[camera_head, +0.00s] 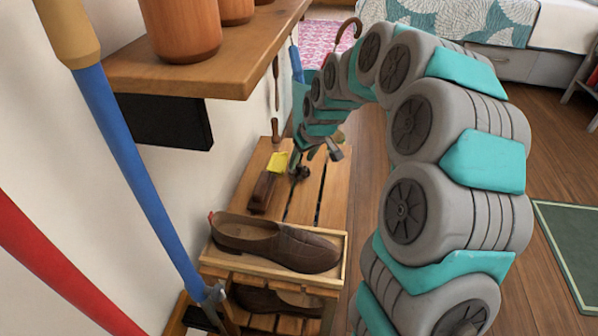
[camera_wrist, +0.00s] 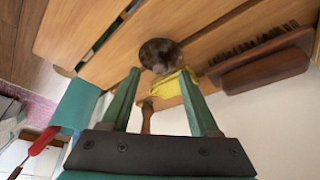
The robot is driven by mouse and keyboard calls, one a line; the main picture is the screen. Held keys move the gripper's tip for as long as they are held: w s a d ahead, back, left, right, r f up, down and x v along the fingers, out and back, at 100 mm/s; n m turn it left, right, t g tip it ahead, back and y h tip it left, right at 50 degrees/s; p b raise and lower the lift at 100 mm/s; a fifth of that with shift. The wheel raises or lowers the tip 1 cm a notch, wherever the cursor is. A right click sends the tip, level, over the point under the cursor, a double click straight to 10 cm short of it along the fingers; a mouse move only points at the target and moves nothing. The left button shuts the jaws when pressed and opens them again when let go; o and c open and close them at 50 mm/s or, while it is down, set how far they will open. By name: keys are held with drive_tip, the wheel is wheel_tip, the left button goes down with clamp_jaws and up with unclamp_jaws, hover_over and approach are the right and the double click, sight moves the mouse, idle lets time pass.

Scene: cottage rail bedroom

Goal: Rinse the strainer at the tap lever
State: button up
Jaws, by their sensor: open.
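I see no strainer and no tap lever that I can make out in either view. My gripper (camera_wrist: 159,72) is open, with its two green fingers spread over a slatted wooden bench (camera_wrist: 95,65). A dark brown round thing (camera_wrist: 158,52) lies just beyond the fingertips, beside a yellow thing (camera_wrist: 170,84), possibly a cloth, seen between the fingers. Nothing looks gripped. In the head view my gripper (camera_head: 306,158) is small and partly hidden, low over the bench (camera_head: 334,195), near the dark round thing (camera_head: 302,173) and the yellow thing (camera_head: 277,162).
A brown brush (camera_head: 262,192) lies on the bench. A brown shoe (camera_head: 275,243) sits in a wooden tray in front, with another shoe (camera_head: 270,300) below. A wooden shelf (camera_head: 215,65) juts from the left wall. A teal bin (camera_wrist: 78,105) stands beyond the bench.

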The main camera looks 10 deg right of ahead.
sight(299, 170)
drive_tip(key=x, duration=0.2)
drive_tip(key=shift+w+f, duration=0.1)
drive_tip(key=shift+f, duration=0.2)
clamp_jaws()
idle(0.5)
